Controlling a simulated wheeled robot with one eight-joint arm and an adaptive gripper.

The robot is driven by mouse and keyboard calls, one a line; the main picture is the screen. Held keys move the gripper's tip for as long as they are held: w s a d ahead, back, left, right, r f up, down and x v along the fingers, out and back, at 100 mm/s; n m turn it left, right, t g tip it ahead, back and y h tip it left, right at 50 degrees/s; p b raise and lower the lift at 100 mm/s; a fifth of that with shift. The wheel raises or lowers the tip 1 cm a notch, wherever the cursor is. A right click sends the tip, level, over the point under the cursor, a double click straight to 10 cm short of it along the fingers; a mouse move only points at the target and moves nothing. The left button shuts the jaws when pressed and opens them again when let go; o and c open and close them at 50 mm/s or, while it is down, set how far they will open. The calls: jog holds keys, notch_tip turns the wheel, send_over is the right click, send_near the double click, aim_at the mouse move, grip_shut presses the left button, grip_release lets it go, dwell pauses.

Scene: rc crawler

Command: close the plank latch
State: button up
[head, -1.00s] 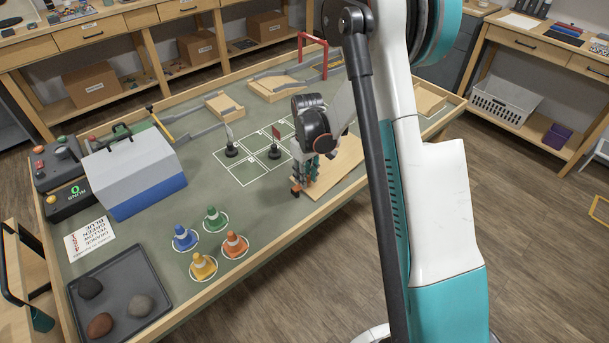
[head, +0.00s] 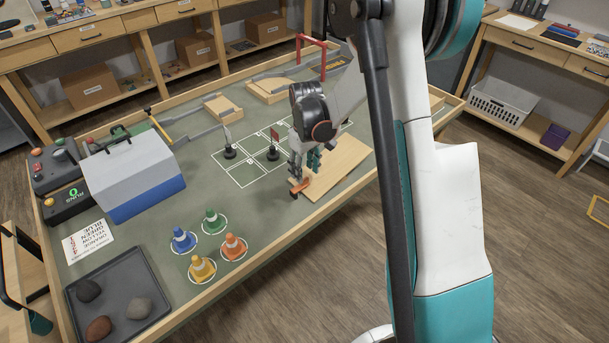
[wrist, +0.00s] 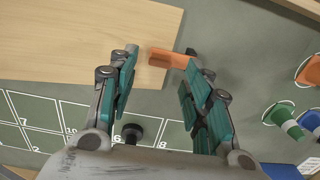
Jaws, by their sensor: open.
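The wooden plank (head: 340,165) lies on the green table top near its front edge. At its near left corner sits the orange latch (head: 303,187), an angled piece with a dark end. In the wrist view the latch (wrist: 168,59) reaches from the plank's corner (wrist: 90,35) toward the right fingertip. My gripper (head: 304,166) is open and empty, above and slightly behind the latch in the head view. In the wrist view its teal fingers (wrist: 160,62) stand on either side of the latch; whether they touch it I cannot tell.
Several small cones (head: 233,246) stand in white rings to the left. A white-and-blue box (head: 135,175) and a dark rock tray (head: 150,290) lie farther left. Black-based flags (head: 230,152) stand on the marked grid behind my gripper. The table has a raised wooden rim.

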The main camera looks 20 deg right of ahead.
aim_at(305, 178)
notch_tip(305, 178, up, 8)
jog(key=shift+r, duration=0.15)
dwell(0.4)
jog(key=s+a+r+m+t, duration=0.1)
jog(key=s+a+r+t, duration=0.1)
jog(key=s+r, duration=0.4)
jog(key=s+a+r+m+t, duration=0.1)
jog(key=s+a+r, duration=0.2)
jog(key=s+r, duration=0.35)
jog(key=s+a+r+t, duration=0.1)
jog(key=s+t, duration=0.1)
jog(key=s, duration=0.4)
jog(key=s+a+m+t, duration=0.1)
jog(key=s+t, duration=0.1)
jog(key=s, duration=0.5)
jog(key=shift+a+r+m, duration=0.3)
jog(key=shift+r, duration=0.05)
